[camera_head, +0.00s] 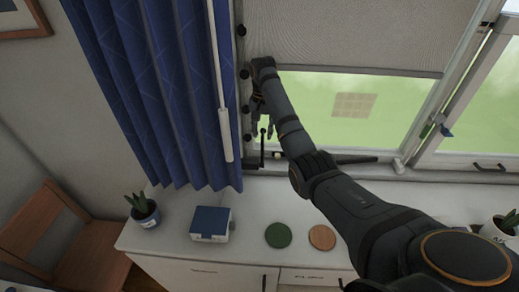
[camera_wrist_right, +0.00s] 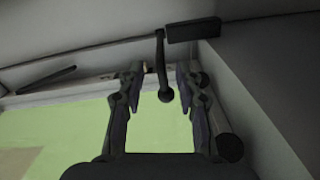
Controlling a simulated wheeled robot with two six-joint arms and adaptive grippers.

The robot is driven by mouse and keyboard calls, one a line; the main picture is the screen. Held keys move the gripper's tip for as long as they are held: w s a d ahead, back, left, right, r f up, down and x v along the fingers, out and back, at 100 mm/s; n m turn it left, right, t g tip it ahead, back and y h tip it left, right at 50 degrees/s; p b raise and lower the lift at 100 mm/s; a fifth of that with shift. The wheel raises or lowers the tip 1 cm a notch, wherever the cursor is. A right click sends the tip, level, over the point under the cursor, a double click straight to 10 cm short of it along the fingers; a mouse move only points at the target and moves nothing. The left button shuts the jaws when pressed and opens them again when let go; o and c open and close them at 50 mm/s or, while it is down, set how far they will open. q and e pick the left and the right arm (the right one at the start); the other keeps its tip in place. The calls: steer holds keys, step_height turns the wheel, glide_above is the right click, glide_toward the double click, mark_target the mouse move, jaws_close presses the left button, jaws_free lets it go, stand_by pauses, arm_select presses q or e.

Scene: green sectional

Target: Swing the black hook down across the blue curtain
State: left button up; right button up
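The blue curtain (camera_head: 150,80) hangs in folds left of the window in the head view. The black hook (camera_head: 263,143) is a thin upright lever with a ball end at the window's lower left corner, just right of the curtain. In the right wrist view, the hook (camera_wrist_right: 162,72) runs from a black bar into the gap between my fingers. My right gripper (camera_head: 261,112) is open above and around the hook's ball end; in the right wrist view its fingers (camera_wrist_right: 159,76) stand apart on both sides, with visible gaps. My left gripper is not in view.
A white rod (camera_head: 222,90) hangs before the curtain. A dark handle (camera_head: 355,159) lies along the sill. On the white counter are a potted plant (camera_head: 145,211), a blue-and-white box (camera_head: 209,224), a green disc (camera_head: 278,236) and a brown disc (camera_head: 322,238). A wooden chair (camera_head: 60,235) stands left.

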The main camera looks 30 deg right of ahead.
mark_target(262, 149)
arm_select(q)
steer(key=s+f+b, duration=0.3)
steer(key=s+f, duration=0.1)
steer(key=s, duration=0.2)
arm_select(e)
step_height(262, 149, down, 6)
steer(key=shift+s+r+b, duration=0.15)
steer(key=shift+r+b, duration=0.05)
steer(key=shift+b, duration=0.8)
steer(key=f, duration=0.1)
steer(key=w+f, duration=0.1)
steer(key=f, duration=0.1)
steer(key=shift+b, duration=0.4)
steer(key=shift+s+f+p, duration=0.1)
steer(key=shift+f+p, duration=0.25)
steer(key=shift+p, duration=0.15)
steer(key=shift+s+f, duration=0.1)
steer(key=shift+f, duration=0.2)
steer(key=shift+s+f, duration=0.15)
steer(key=shift+f, duration=0.2)
steer(key=shift+c, duration=1.2)
steer(key=c, duration=0.5)
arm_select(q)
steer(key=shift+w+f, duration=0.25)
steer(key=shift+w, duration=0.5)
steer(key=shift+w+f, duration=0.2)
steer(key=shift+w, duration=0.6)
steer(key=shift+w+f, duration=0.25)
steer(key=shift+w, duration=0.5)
